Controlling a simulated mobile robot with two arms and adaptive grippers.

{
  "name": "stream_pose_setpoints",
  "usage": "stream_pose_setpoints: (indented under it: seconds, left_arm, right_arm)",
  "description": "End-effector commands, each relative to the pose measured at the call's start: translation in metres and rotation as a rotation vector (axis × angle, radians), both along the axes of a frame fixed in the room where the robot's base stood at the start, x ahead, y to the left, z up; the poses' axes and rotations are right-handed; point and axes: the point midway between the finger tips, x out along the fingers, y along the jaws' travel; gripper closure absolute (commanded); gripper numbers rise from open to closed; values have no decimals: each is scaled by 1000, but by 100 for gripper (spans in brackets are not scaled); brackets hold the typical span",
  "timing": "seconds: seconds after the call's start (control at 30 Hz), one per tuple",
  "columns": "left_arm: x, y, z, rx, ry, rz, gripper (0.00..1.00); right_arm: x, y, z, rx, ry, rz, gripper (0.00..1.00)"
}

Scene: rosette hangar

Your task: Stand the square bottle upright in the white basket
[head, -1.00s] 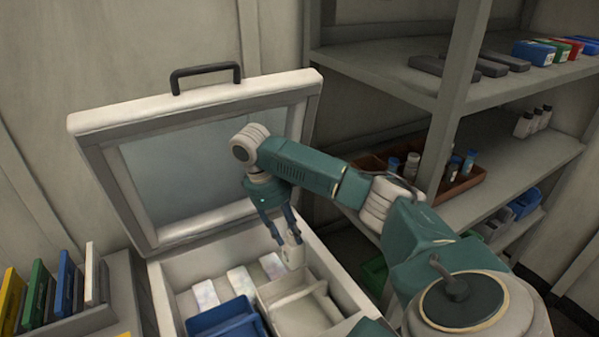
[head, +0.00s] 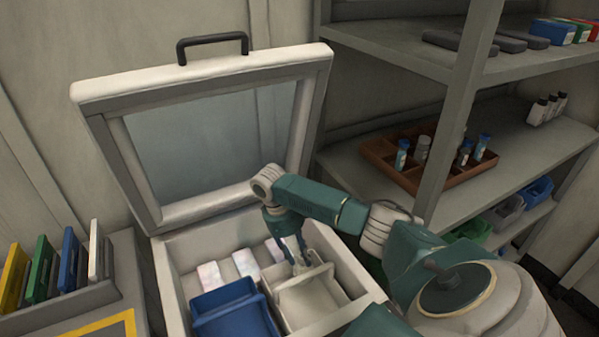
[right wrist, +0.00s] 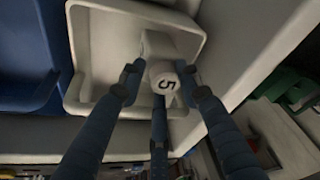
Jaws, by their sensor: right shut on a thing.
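My right gripper (head: 298,258) points down into the open chest and is shut on the white square bottle (head: 301,265), largely hidden by the fingers. The white basket (head: 313,300) sits in the chest, right of a blue basket. In the right wrist view the bottle is over or inside the white basket (right wrist: 100,45); I cannot tell whether its base touches the floor. My left gripper is not in view.
The blue basket (head: 225,305) stands beside the white one. Several pale packs (head: 246,263) lie behind them. The chest's lid (head: 205,140) stands open behind my arm. A shelf at right holds a brown divided tray (head: 400,172) with bottles. Upright coloured panels (head: 70,262) stand at left.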

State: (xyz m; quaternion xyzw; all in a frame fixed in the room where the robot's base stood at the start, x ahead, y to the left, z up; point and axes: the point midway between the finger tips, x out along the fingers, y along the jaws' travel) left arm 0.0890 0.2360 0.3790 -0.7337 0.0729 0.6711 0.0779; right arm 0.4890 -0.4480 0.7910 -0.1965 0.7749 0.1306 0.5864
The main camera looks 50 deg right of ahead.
Motion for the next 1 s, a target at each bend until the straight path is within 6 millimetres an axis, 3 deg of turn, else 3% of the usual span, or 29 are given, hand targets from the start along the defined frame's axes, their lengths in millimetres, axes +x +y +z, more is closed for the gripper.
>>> stream_pose_setpoints:
  seconds: [0.2,0.6,0.63,0.7,1.0]
  left_arm:
    - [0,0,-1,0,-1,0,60]
    - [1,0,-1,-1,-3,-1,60]
    - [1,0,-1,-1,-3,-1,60]
    - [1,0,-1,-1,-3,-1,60]
    - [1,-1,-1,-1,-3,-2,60]
  right_arm:
    - [-1,0,-31,0,2,-1,100]
    - [0,0,-37,0,0,0,100]
    - [0,0,-37,0,0,0,65]
    - [0,0,-37,0,0,0,51]
    - [0,0,-36,-1,0,0,48]
